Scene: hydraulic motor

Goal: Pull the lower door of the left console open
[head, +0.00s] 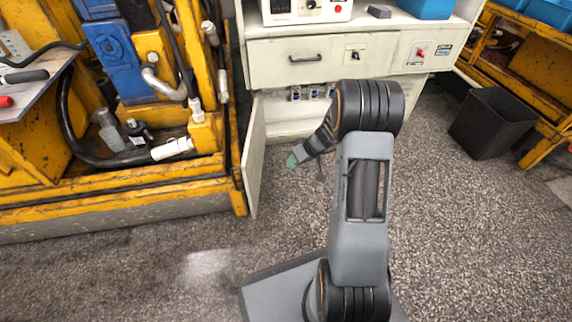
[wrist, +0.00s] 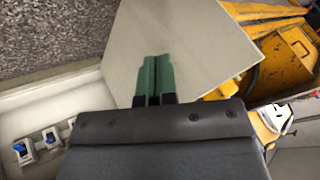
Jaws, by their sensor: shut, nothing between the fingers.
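The console (head: 276,54) is a cream cabinet at the top middle of the head view. Its lower door (head: 253,160) stands swung out toward me, seen nearly edge-on, with its hinge side at the cabinet's left. In the wrist view the door's pale panel (wrist: 195,45) lies behind my fingertips.
The yellow machine frame (head: 120,185) stands close to the left of the door. Blue switches (head: 312,92) show inside the cabinet. A black bin (head: 492,122) stands at the right. The speckled floor (head: 150,265) is clear in front.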

